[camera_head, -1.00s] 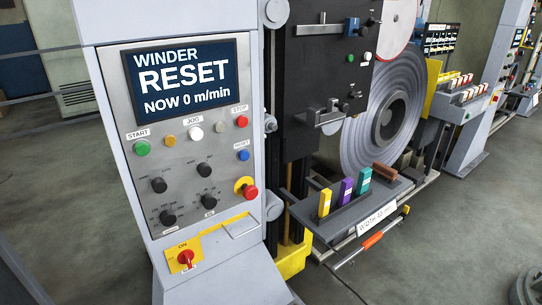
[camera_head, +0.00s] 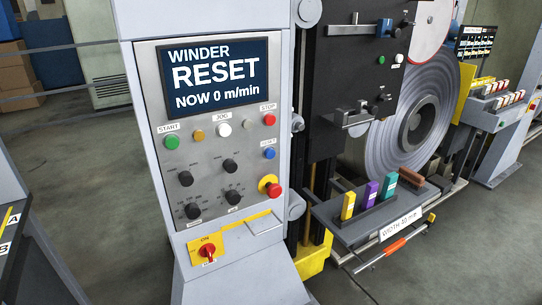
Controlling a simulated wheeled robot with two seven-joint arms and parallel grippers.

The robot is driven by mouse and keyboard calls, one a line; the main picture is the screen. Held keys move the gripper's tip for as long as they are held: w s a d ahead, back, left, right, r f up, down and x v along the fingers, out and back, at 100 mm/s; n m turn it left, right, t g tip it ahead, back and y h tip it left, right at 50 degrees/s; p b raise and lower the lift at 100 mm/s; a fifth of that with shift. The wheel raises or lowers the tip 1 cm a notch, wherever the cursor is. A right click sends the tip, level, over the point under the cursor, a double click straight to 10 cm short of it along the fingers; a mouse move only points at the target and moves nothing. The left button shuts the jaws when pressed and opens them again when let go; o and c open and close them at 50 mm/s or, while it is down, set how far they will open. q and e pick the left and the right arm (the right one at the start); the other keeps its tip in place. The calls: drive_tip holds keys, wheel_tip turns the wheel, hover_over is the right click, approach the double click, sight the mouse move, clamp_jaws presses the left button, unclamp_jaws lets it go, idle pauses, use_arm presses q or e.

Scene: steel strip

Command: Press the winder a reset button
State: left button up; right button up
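The winder control panel (camera_head: 205,170) stands upright left of centre. Its screen (camera_head: 217,78) reads "WINDER RESET NOW 0 m/min". The blue button (camera_head: 270,153) under a small blue label sits at the panel's right side, below the red stop button (camera_head: 269,119) and above the red emergency knob on yellow (camera_head: 270,187). A green start button (camera_head: 172,142), an amber button and a white jog button line the row below the screen. Nothing covers the blue button. Neither of my grippers shows in the view.
A shelf (camera_head: 353,225) with yellow, purple and teal blocks juts out right of the panel, before a large steel coil (camera_head: 413,115). An orange-handled bar (camera_head: 395,246) is below it. A dark board marked A and B (camera_head: 14,235) is at the left edge. Grey floor lies between.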

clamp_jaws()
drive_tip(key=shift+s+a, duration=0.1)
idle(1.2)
